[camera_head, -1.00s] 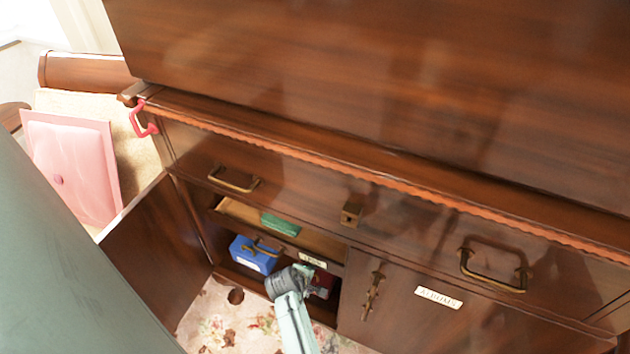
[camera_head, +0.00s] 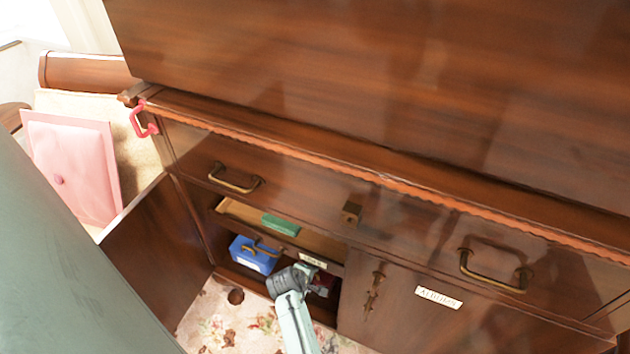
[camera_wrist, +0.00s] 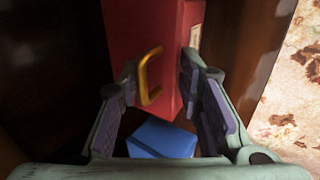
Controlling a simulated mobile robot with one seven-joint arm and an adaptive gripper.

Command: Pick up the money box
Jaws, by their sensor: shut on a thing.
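A red box (camera_wrist: 155,40) with a gold handle (camera_wrist: 149,77) fills the top middle of the wrist view. My gripper (camera_wrist: 160,78) is shut on the red box at its handle end, a finger on each side; the exact contact is hard to see. In the head view the red box (camera_head: 325,284) shows only as a dark red patch inside the open cupboard, mostly hidden by my wrist. A blue box (camera_head: 252,255) with a pale label stands left of it in the cupboard. Its blue top (camera_wrist: 160,139) also shows in the wrist view. I cannot tell which one is the money box.
The cabinet's left door (camera_head: 155,262) stands open. The right door (camera_head: 410,300) is shut. A flowered carpet (camera_head: 215,318) lies in front. A pink folder (camera_head: 72,165) is at far left.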

